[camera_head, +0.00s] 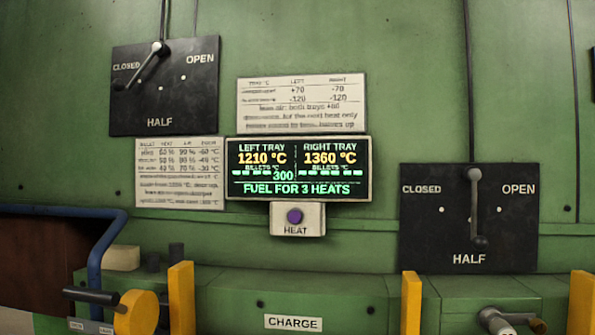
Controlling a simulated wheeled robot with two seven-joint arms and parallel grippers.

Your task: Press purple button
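The purple button (294,216) sits on a small pale box marked HEAT, in the middle of the green furnace wall, just under the display (298,169). The display reads LEFT TRAY 1210 °C, RIGHT TRAY 1360 °C, 300 and FUEL FOR 3 HEATS. Nothing covers the button. Neither of my grippers shows in the head view.
A lever on the left black plate (189,100) points to CLOSED. A lever on the right black plate (420,225) points down at HALF. Yellow posts (181,300), (411,303) and a blue pipe (96,258) stand out low in front. A green ledge marked CHARGE (240,300) runs below the button.

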